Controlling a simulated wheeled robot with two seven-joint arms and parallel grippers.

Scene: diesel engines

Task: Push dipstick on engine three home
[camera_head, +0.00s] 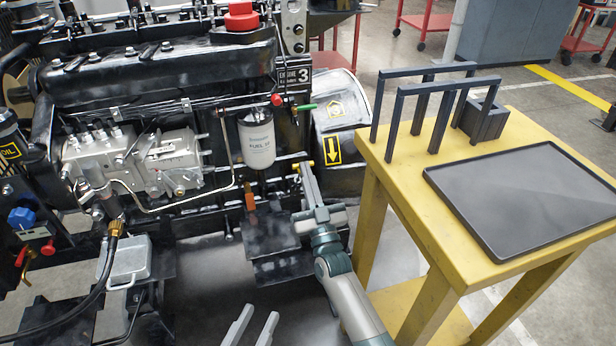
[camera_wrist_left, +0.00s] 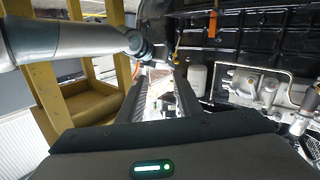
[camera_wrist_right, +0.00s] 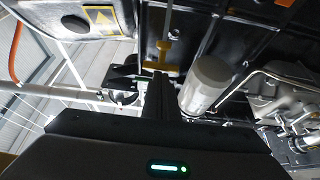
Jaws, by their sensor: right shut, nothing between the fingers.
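Engine three (camera_head: 160,75) fills the left of the head view, with a plate marked 3 (camera_head: 300,74). The dipstick's yellow T-handle (camera_head: 298,165) shows low on the engine's right side; in the right wrist view the yellow handle (camera_wrist_right: 160,58) sits at the end of a thin rod. My right gripper (camera_head: 303,168) is shut and empty, its fingertips (camera_wrist_right: 160,76) at the handle. Whether they touch it I cannot tell. How deep the dipstick sits is unclear. My left gripper (camera_head: 252,325) is open and empty, low in front of the engine; its fingers (camera_wrist_left: 168,88) stand apart.
A white fuel filter (camera_head: 257,140) hangs left of the handle. An orange lever (camera_head: 251,198) is below it. A yellow table (camera_head: 408,190) with a dark tray (camera_head: 540,195) and a rack (camera_head: 425,110) stands to the right, close to my right arm.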

